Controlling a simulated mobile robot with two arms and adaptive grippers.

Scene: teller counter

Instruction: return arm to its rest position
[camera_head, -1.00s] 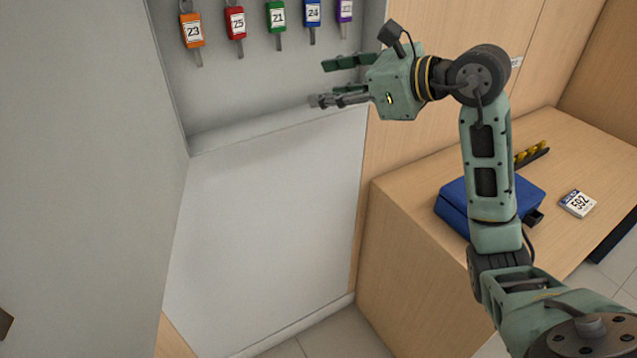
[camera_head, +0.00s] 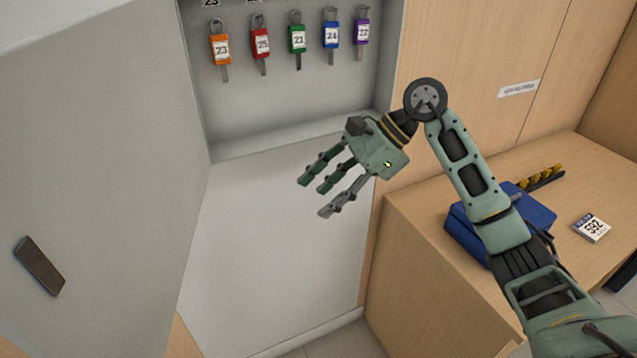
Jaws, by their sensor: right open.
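My right gripper (camera_head: 322,190) is in the middle of the head view, in front of the white lower panel of the key cabinet. Its fingers are spread, point down and left, and hold nothing. The right arm comes in from the lower right, bent at its elbow, and passes in front of the blue box on the counter. My left gripper is not in view.
Several tagged keys hang in the cabinet: orange 23 (camera_head: 221,49), red 25 (camera_head: 260,42), green 21 (camera_head: 297,38), blue 24 (camera_head: 331,35), purple 22 (camera_head: 362,27). A cabinet door (camera_head: 90,150) stands left.

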